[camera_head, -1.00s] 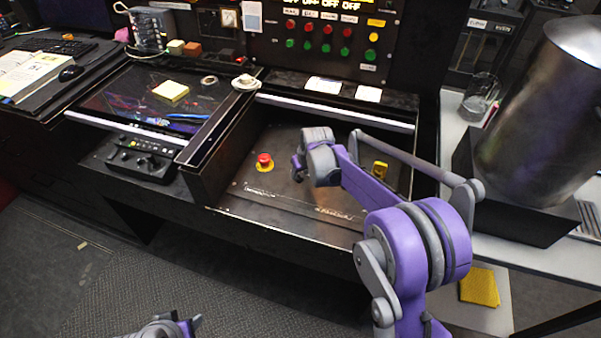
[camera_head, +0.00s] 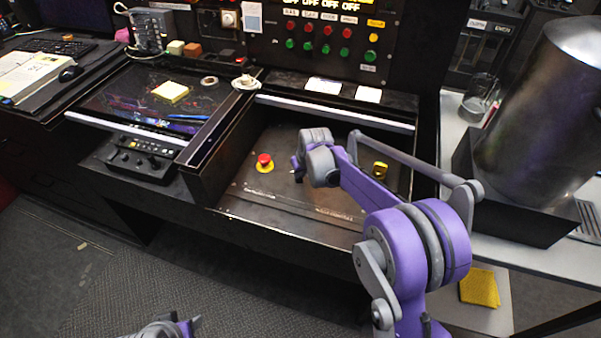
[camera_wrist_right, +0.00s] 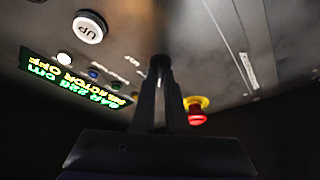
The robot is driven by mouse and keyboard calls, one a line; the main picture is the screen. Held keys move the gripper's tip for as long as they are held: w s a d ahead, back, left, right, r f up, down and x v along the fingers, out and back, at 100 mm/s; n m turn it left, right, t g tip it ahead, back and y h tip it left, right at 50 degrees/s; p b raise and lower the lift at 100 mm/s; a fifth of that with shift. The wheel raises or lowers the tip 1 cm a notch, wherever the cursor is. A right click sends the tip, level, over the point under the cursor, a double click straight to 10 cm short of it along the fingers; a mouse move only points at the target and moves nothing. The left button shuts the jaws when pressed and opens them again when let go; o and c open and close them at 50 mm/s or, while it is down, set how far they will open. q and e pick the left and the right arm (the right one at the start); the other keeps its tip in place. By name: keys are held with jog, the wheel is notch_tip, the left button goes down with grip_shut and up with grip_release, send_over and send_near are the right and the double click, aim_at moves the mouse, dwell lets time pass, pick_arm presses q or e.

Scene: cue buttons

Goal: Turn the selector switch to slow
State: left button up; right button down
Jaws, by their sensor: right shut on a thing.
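In the right wrist view, the two dark fingers of my right gripper (camera_wrist_right: 160,70) run up to a small dark knob on the metal panel and close on it. The knob seems to be the selector switch; the fingertips cover most of it, and its position marks cannot be read.
A red stop button on a yellow base (camera_head: 264,162) sits left of my right arm; it also shows in the wrist view (camera_wrist_right: 197,112). A white UP button (camera_wrist_right: 89,27) and a lit display (camera_wrist_right: 70,78) are nearby. A large metal cylinder (camera_head: 553,110) stands at right.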

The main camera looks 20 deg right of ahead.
jog(key=m+h, duration=0.1)
jog(key=m, duration=0.3)
jog(key=shift+a, duration=0.2)
jog(key=shift+a+m+g+h, duration=0.15)
jog(key=shift+m+h, duration=0.4)
jog(key=shift+m, duration=0.55)
jog(key=shift+d+m+g+h, duration=0.15)
jog(key=shift+m+h, duration=0.4)
jog(key=shift+m, duration=0.55)
jog(key=shift+a, duration=0.1)
jog(key=c, duration=0.9)
grip_release()
jog(key=shift+c, duration=0.2)
jog(key=shift+r, duration=0.1)
jog(key=p+v, duration=0.1)
jog(key=v, duration=0.9)
jog(key=shift+r+p, duration=0.35)
